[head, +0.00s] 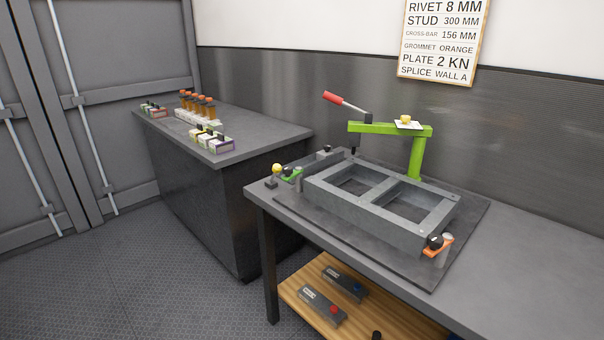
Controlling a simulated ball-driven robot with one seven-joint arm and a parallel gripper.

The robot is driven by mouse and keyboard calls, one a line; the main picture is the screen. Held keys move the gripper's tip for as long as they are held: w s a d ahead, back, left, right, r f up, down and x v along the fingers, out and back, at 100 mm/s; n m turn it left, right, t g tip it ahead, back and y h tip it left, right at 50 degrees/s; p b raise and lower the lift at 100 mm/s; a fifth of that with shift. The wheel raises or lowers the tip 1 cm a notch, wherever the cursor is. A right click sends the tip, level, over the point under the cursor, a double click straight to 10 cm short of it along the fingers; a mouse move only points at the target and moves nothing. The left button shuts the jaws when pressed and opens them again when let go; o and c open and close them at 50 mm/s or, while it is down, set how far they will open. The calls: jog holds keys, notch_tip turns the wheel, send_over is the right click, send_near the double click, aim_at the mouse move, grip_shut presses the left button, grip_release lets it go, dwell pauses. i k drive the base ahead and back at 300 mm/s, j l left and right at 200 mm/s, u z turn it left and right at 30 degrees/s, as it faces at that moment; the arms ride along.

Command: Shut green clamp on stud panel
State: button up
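The stud panel (352,205) is a grey frame with two openings, lying on a dark plate on the right-hand workbench. A small green clamp (293,174) sits at the panel's left end, beside a short grey post. A black part shows on it; whether it is open or shut is too small to tell. A yellow ball knob (277,168) stands just left of it, and I cannot tell if it belongs to the clamp. An orange clamp (439,246) with a black knob is at the panel's front right corner. My gripper is not in view.
A green lever press (418,155) with a red handle (331,98) rises behind the panel, its arm overhanging the back. A second bench (258,129) at left holds orange-topped bottles and small boxes. Tools (345,284) lie on the lower wooden shelf. Floor at left is clear.

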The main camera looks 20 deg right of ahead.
aim_at(288, 171)
jog(key=i, duration=0.25)
jog(key=i+j, duration=0.5)
jog(key=i, duration=0.15)
jog(key=i+j+u, duration=0.1)
jog(key=i+j, duration=0.9)
jog(key=i, duration=0.25)
jog(key=i+j+u, duration=0.1)
jog(key=i+j, duration=0.4)
jog(key=i, duration=0.15)
